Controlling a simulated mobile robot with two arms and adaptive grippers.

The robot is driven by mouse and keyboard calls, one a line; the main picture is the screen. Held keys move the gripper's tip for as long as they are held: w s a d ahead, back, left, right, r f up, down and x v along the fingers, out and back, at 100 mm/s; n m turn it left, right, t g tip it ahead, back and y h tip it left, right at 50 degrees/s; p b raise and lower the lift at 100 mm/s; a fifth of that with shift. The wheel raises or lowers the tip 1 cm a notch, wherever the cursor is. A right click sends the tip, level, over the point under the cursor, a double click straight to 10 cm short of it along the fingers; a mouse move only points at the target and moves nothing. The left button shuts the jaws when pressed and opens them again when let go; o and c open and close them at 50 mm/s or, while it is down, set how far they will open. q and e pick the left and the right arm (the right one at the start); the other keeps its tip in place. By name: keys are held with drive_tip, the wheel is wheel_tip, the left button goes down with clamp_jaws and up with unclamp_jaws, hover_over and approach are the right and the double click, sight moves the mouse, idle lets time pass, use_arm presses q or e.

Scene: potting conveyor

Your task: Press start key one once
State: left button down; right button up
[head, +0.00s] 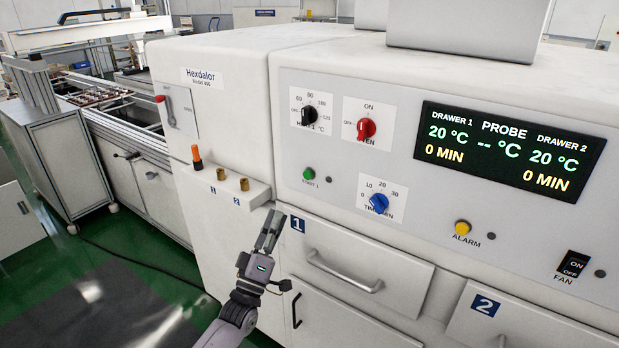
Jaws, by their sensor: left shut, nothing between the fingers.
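The start key one (308,174) is a small round green button on the light grey control panel, with a "START 1" label under it and a small dark dot to its right. My left gripper (273,215) is shut and empty. It points up in front of the machine, below and to the left of the green button, beside the blue "1" plate. In the picture there is a clear gap between the fingertips and the button. My right gripper is not in view.
Near the button are a black knob (309,115), a red knob (366,128) and a blue timer knob (379,203). Drawer 1's handle (345,272) sticks out right of my gripper. A small ledge with brass and orange pegs (197,158) juts out at left.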

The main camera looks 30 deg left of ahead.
sight(308, 175)
use_arm(q)
wheel_tip(308, 175, up, 6)
drive_tip(key=s+n+t, duration=0.1)
drive_tip(key=t, duration=0.1)
drive_tip(key=shift+a+r+y, duration=0.15)
drive_tip(key=shift+a+y, duration=0.15)
drive_tip(key=w+b, duration=0.5)
drive_tip(key=w, duration=0.3)
drive_tip(key=shift+w+d, duration=0.4)
idle(1.0)
drive_tip(key=shift+w+b, duration=0.3)
drive_tip(key=shift+w, duration=0.1)
